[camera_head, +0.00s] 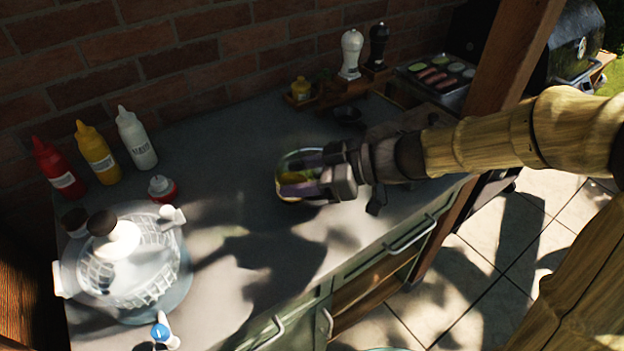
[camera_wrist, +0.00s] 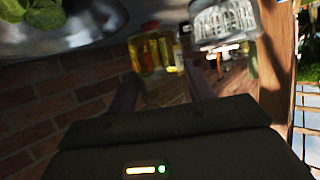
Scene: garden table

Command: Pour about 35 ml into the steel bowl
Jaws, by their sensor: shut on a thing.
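My gripper (camera_head: 302,178) is above the bowl. It is shut on a see-through vessel with yellowish contents (camera_wrist: 152,55), mostly hidden in the head view. The wrist view is upside down, so my gripper is rolled over and the vessel looks tipped. I cannot make out a stream or the liquid level.
Red (camera_head: 58,168), yellow (camera_head: 97,152) and white (camera_head: 136,137) squeeze bottles stand at the left by the brick wall. Two mills (camera_head: 351,55) (camera_head: 378,45) stand behind. A wooden post (camera_head: 510,60) is right. The counter's middle is clear.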

